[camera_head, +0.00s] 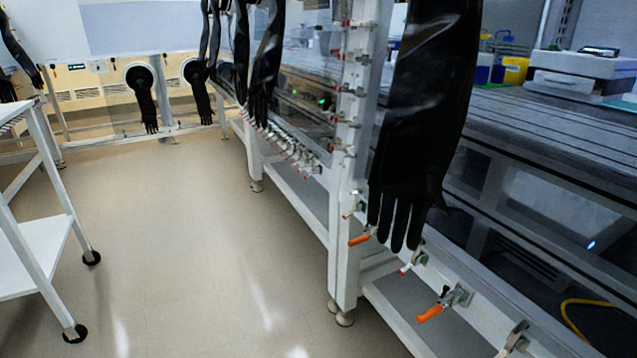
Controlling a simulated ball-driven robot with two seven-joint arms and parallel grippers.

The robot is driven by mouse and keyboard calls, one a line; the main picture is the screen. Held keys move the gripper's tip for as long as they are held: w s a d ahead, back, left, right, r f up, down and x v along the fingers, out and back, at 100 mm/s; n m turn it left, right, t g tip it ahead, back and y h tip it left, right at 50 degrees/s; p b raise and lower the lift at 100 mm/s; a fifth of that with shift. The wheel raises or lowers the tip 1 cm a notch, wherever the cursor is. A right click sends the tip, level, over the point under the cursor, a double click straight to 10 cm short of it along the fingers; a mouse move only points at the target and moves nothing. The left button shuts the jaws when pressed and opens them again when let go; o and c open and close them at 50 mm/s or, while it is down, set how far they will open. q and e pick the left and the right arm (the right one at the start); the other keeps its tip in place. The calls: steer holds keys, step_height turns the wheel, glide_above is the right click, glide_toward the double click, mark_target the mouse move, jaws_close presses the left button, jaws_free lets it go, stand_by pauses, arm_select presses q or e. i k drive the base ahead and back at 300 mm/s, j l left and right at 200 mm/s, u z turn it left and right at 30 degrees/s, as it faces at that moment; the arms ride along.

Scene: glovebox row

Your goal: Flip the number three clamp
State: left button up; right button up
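Several toggle clamps sit along the lower front rail of the glovebox on the right. One clamp with an orange handle (431,313) is mounted on the rail at lower right, its handle pointing left. Another clamp with an orange handle (360,239) is further left, beside the fingers of a hanging black glove. A clamp with a red tip (411,263) sits between them, partly behind the glove. A metal clamp (515,340) is at the bottom edge, partly cut off. No numbers are readable, so I cannot tell which is number three. Neither of my grippers is in view.
A large black glove (420,110) hangs in front of the near glovebox. More gloves (268,60) hang further back. A white post (348,180) stands at the glovebox corner. A white cart (40,245) is at left. The floor (200,250) between is clear.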

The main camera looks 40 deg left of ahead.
mark_target(423, 317)
steer(key=k+l, duration=0.1)
steer(key=k, duration=0.85)
